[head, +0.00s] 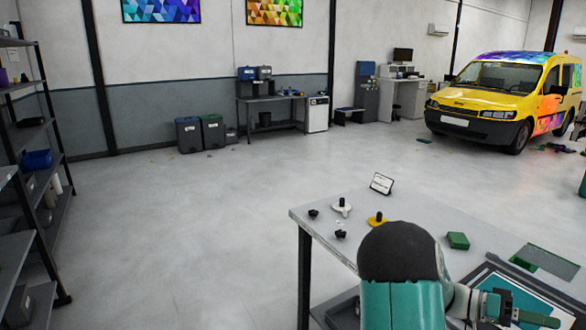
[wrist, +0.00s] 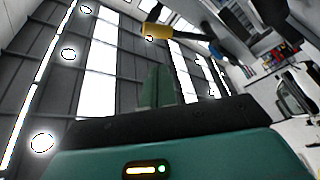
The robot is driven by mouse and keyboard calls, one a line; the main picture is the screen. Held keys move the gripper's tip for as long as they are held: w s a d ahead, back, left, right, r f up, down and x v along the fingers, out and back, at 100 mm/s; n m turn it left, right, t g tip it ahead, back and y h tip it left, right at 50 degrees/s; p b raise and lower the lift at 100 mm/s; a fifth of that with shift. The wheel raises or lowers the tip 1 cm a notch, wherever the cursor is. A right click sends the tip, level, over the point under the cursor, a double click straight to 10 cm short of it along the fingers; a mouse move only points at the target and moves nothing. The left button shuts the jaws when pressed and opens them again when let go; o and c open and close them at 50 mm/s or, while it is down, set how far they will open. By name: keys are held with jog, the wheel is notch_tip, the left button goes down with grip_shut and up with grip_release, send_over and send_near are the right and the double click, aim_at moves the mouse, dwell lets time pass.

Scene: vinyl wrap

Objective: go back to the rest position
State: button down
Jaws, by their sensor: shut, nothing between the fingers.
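My gripper (head: 538,319) is at the lower right of the head view, at the end of my teal and grey arm, over the near right part of the grey table (head: 322,222). Its green fingers point to the right. In the wrist view the green fingers of my gripper (wrist: 158,85) are together with nothing between them. That view looks up at the ceiling beams and lamps, tilted. My arm hides part of the table's front.
The table bears black knobs, a white knobbed piece (head: 342,208), a yellow one (head: 377,219), a green block (head: 458,240) and a small sign (head: 381,183). A shelf rack (head: 45,150) stands left, a yellow van (head: 490,100) far right. The middle floor is clear.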

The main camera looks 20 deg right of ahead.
jog(key=w+a+f+n+t+y, duration=0.1)
jog(key=w+a+n+t+y, duration=0.2)
jog(key=a, duration=0.5)
jog(key=w+a+f+n+t+y, duration=0.1)
jog(key=a+n+t, duration=0.3)
jog(key=a+t, duration=0.25)
jog(key=w+a+n+t+y, duration=0.2)
jog(key=w+a+n+t, duration=0.15)
jog(key=a, duration=0.45)
jog(key=a+r+n+t+y, duration=0.2)
jog(key=a+r+n+t, duration=0.1)
jog(key=a, duration=0.9)
jog(key=a+r+n+t+y, duration=0.3)
jog(key=a+n+t, duration=0.3)
jog(key=a, duration=0.5)
jog(key=shift+s+a+t, duration=0.15)
jog(key=shift+a+t, duration=0.25)
jog(key=shift+t, duration=0.1)
jog(key=shift+n, duration=0.25)
